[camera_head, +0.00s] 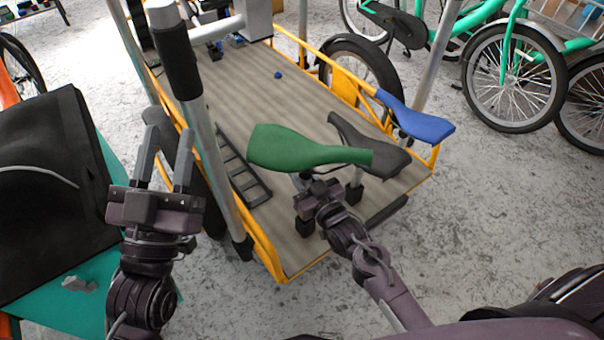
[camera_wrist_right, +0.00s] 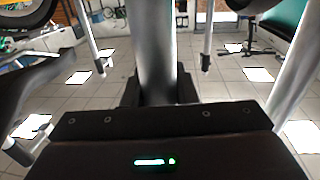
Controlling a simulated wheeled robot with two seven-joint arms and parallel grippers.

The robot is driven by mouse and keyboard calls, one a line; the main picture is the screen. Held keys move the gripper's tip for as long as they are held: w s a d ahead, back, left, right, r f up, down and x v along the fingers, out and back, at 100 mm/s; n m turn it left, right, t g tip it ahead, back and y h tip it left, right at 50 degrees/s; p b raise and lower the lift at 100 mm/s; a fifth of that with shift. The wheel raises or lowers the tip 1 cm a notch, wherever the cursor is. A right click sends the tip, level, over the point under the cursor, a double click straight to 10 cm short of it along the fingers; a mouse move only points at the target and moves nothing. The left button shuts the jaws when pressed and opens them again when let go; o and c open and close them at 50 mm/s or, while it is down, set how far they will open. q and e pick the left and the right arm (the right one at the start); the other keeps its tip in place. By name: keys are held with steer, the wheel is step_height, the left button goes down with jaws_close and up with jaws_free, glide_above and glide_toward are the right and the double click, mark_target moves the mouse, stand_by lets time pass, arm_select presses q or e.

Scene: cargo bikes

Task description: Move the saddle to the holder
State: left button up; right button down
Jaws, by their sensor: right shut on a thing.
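A green saddle (camera_head: 300,149) is above the wooden work platform (camera_head: 300,100), its wide end to the left. My right gripper (camera_head: 314,187) is under it, shut on its seat post; in the right wrist view a grey post (camera_wrist_right: 155,60) stands between the fingers. A black holder block (camera_head: 305,224) is low on the platform below the gripper; whether the post touches it cannot be told. A dark grey saddle (camera_head: 385,155) is on its post in another black block (camera_head: 353,193), close behind the green one. My left gripper (camera_head: 167,148) is open and empty at the left.
A blue saddle (camera_head: 418,118) is at the platform's right edge. A yellow rail (camera_head: 262,243) edges the platform. A grey upright pole (camera_head: 215,150) stands between my grippers. A black ladder-like rack (camera_head: 242,165) lies on the platform. Bare floor (camera_head: 500,200) is open at the right.

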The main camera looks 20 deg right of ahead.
arm_select(q)
steer(key=s+a+r+t+h, duration=0.1)
steer(key=s+r+t, duration=0.2)
steer(key=r, duration=0.2)
steer(key=shift+a+r+h+b, duration=0.25)
steer(key=shift+r+h+b, duration=0.1)
steer(key=shift+h+b, duration=0.1)
arm_select(e)
steer(key=shift+f, duration=0.3)
arm_select(q)
steer(key=shift+r+p, duration=0.65)
stand_by(0.6)
